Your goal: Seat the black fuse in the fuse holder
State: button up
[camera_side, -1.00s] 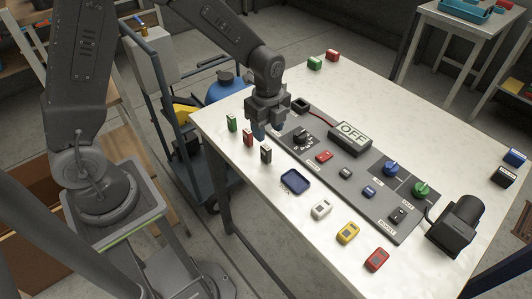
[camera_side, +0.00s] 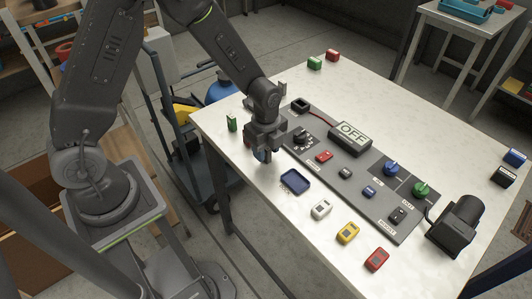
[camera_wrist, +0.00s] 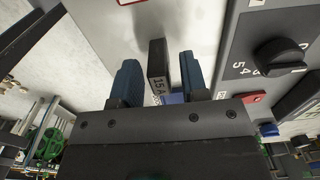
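The black fuse (camera_wrist: 157,58), marked 15A, stands upright in the wrist view between the two blue fingers of my gripper (camera_wrist: 158,78). Gaps show on both sides of it, so my gripper is open and not closed on it. In the side view my gripper (camera_side: 262,156) points down over the table's left part and hides the black fuse. A black square socket (camera_side: 300,104) at the panel's far left end, with a red cable, looks like the fuse holder; its inside is too small to make out.
A green fuse (camera_side: 232,123) stands left of my gripper. A blue tray (camera_side: 295,182) is close in front. Coloured blocks (camera_side: 348,233) lie along the front edge.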

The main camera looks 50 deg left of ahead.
grip_shut()
jog(key=shift+r, duration=0.15)
